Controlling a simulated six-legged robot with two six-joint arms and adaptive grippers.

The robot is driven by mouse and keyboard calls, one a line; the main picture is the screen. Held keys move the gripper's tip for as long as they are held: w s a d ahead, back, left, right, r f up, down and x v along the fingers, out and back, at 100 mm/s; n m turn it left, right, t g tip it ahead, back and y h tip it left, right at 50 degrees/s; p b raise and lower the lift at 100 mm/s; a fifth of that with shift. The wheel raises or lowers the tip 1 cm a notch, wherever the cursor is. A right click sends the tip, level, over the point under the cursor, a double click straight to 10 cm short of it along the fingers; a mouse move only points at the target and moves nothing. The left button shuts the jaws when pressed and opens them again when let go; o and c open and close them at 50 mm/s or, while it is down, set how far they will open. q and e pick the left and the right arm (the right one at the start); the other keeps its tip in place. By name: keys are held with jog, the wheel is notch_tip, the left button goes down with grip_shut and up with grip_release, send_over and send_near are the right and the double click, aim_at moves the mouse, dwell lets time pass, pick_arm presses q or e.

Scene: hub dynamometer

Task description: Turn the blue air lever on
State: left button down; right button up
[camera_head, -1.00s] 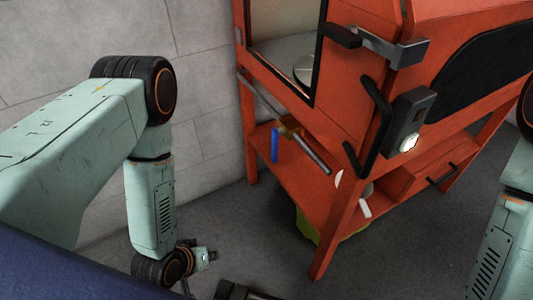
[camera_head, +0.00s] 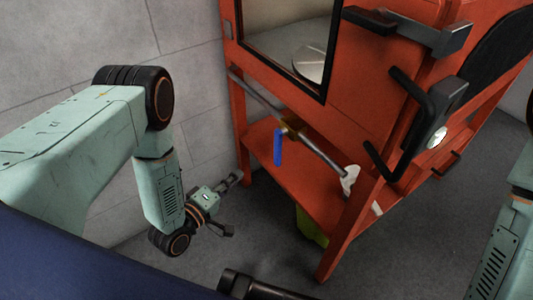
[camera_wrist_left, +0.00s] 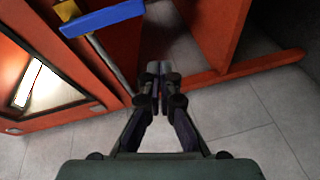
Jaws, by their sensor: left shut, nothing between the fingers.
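The blue air lever (camera_head: 278,147) hangs straight down from a brass valve (camera_head: 291,125) on a grey pipe, under the orange machine's cabinet. In the left wrist view the lever (camera_wrist_left: 103,19) is a blue bar at the upper left, crossing the pipe. My left gripper (camera_head: 234,205) is to the left of and below the lever in the head view, apart from it. In the left wrist view its fingers (camera_wrist_left: 157,86) meet at their tips with nothing between them. My right forearm is at the right edge; its gripper is out of view.
The orange frame (camera_head: 241,130) has a leg to the left of the lever and a lower shelf (camera_head: 300,185) beneath it. Black handles (camera_head: 398,125) stick out at the right. A green object (camera_head: 310,228) sits under the shelf. Grey floor is open in front.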

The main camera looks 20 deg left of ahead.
pick_arm(q)
jog(key=shift+w+r+n+t+h, duration=0.15)
jog(key=shift+r+n+t, duration=0.15)
jog(key=shift+r+n, duration=0.3)
jog(key=shift+w+r+n+t+h, duration=0.15)
jog(key=shift+r+n+t, duration=0.15)
jog(key=shift+r+n, duration=0.3)
pick_arm(e)
jog(key=shift+a, duration=0.3)
jog(key=shift+w, duration=0.1)
pick_arm(q)
jog(key=w+d+b, duration=0.3)
jog(key=w+d, duration=0.3)
jog(key=w, duration=0.1)
jog(key=shift+d+b, duration=0.2)
jog(key=shift+b, duration=0.1)
pick_arm(e)
notch_tip(320, 180, down, 4)
jog(key=shift+d+r, duration=0.1)
jog(key=shift+r, duration=0.05)
